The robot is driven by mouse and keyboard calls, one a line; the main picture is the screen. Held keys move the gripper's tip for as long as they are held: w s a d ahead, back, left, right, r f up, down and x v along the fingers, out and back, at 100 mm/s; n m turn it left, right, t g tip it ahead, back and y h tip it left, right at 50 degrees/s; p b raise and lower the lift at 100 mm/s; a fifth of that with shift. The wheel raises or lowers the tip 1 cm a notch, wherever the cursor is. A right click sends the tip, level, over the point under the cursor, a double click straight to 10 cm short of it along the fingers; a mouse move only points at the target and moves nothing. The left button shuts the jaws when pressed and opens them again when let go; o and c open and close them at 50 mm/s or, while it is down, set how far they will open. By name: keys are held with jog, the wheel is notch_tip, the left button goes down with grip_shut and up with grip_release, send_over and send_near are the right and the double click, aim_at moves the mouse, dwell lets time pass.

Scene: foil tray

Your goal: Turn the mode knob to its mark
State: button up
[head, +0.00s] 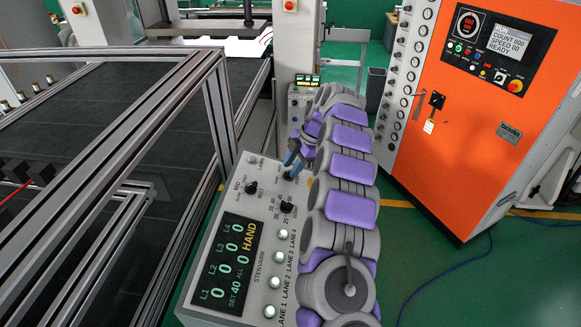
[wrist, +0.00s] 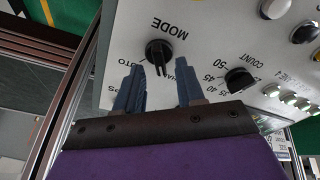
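The mode knob (wrist: 158,52) is a round black dial under the word MODE on the grey console panel (wrist: 215,45), seen upside down in the wrist view. A pale pointer line on it points down towards my gripper; its exact setting is hard to read. AUTO is printed to its left, and another label is partly hidden by the right finger. My gripper (wrist: 160,66) is open, with its two blue fingers apart and the knob showing beyond and between their tips. Contact cannot be told. In the head view my gripper (head: 295,162) is over the console's far end, covering the mode knob area.
The count knob (wrist: 240,78) is right of my gripper in the wrist view. Green lane buttons (head: 276,256) line the console. Its display (head: 230,262) reads HAND. A metal frame (head: 160,110) stands left; an orange cabinet (head: 470,120) stands right.

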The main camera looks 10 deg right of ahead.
jog(key=shift+x, duration=0.8)
jog(key=shift+c, duration=0.2)
grip_shut()
